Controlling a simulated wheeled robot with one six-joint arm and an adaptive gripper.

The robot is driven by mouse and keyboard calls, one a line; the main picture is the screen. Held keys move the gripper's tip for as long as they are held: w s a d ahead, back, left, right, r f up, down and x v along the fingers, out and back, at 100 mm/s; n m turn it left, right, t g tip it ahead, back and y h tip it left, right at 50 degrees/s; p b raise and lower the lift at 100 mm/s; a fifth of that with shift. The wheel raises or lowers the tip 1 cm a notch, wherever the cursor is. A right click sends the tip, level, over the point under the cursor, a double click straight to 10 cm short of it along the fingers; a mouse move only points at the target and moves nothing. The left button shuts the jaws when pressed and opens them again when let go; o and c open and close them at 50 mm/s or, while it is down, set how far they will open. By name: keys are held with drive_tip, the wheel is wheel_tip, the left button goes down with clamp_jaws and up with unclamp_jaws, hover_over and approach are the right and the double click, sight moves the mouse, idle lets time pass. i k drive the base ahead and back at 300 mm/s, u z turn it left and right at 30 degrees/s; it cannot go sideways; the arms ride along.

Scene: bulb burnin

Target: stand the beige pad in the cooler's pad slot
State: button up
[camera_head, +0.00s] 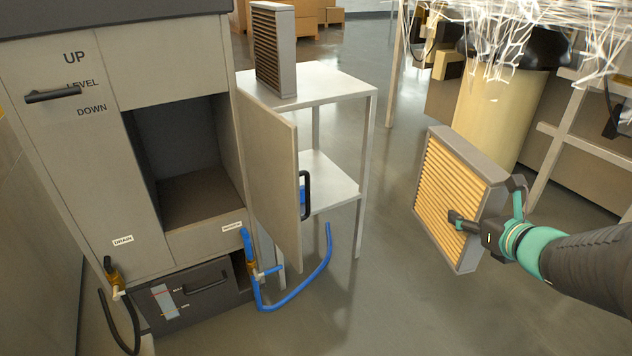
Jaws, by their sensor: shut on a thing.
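The beige pad (449,184) is a pleated panel in a grey frame, held upright and slightly tilted above the floor at the right. My gripper (486,222) is shut on its right edge, with one finger across the pleated face; the other finger is partly hidden. The cooler (77,187) is a grey cabinet at the left. It has an open, empty-looking bay (178,140), which I take for the pad slot. Its door (272,165) with a black handle stands swung open to the right. The pad is well to the right of the bay, apart from the door.
A second pad with darker pleats (273,48) stands on a white shelf cart (335,84) behind the door. A blue hose (315,285) loops on the floor beside the cooler. A lever handle (52,95) sits by UP, LEVEL and DOWN labels. The middle floor is clear.

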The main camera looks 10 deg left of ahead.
sight(209, 191)
drive_tip(key=k, duration=1.55)
drive_tip(key=u, duration=1.4)
drive_tip(key=i, duration=1.7)
drive_tip(key=z, duration=0.8)
drive_tip(key=i, duration=0.5)
drive_tip(key=z, duration=0.05)
